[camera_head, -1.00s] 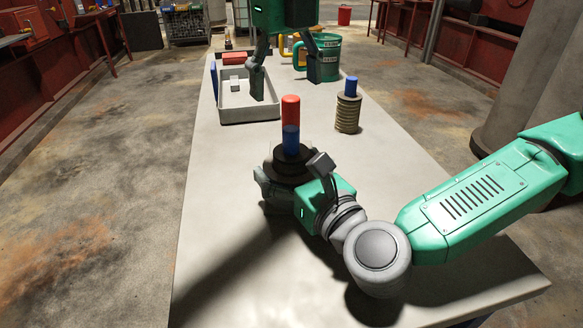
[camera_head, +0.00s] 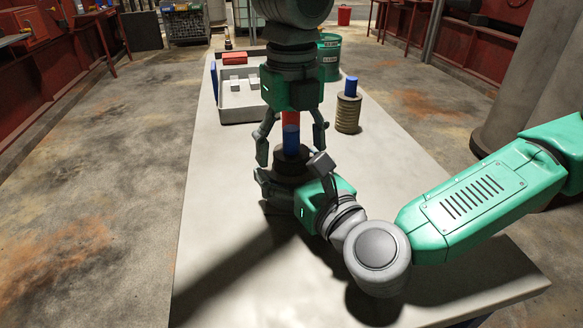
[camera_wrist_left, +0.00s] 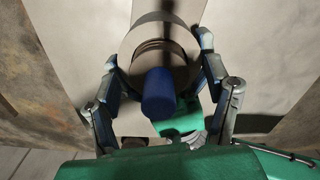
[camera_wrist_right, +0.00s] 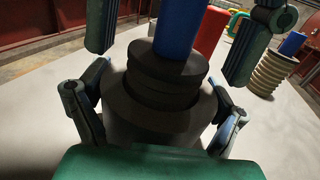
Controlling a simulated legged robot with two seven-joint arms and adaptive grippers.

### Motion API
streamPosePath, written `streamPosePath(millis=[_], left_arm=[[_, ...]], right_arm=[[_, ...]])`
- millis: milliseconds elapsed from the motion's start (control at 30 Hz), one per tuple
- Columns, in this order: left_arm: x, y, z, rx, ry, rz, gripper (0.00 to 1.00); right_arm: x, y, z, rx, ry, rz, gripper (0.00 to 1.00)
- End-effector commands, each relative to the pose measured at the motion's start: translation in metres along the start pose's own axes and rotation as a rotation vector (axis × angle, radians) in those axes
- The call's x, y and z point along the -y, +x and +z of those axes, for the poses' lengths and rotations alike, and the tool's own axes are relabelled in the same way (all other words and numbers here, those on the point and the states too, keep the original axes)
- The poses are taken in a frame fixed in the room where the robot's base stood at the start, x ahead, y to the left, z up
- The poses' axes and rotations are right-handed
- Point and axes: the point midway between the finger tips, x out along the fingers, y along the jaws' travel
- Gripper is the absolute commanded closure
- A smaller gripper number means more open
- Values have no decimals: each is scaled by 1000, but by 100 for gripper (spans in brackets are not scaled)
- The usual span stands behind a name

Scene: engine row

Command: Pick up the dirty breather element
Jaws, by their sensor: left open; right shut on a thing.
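A black round housing (camera_head: 291,165) stands on the table with a blue post (camera_head: 291,140) upright in its top. My right gripper (camera_wrist_right: 160,110) is shut on the housing, one finger on each side. My left gripper (camera_head: 291,150) hangs above, open, its fingers apart on both sides of the blue post. The left wrist view looks down on the post (camera_wrist_left: 159,94) between the open fingers. A ribbed tan element (camera_head: 347,115) with a blue top stands apart to the right. No label shows which element is dirty; anything inside the housing is hidden.
A red cylinder (camera_wrist_right: 210,32) stands behind the blue post. A grey tray (camera_head: 250,115) with small white blocks lies at the back left of the table. A green bucket (camera_head: 329,60) stands at the back. The near left tabletop is clear.

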Motion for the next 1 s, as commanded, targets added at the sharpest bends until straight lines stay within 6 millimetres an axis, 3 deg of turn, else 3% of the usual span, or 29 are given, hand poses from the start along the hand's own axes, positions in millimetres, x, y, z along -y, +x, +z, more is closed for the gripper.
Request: streamPosePath(millis=[100, 333, 400, 500, 833, 1000], left_arm=[[0, 9, 0, 1, 1, 1, 28], [0, 10, 0, 1, 1, 0, 28], [0, 10, 0, 1, 0, 0, 53], [0, 10, 0, 1, 0, 0, 82], [0, 6, 0, 2, 0, -2, 82], [1, -21, 0, 4, -1, -7, 82]], right_arm=[[0, 0, -1, -3, 1, -1, 67], [0, 0, -1, -3, 1, -1, 67], [0, 0, -1, -3, 1, -1, 67], [0, 0, -1, -3, 1, -1, 67], [1, 0, -1, -3, 1, -1, 67], [0, 0, -1, -3, 0, -1, 67]])
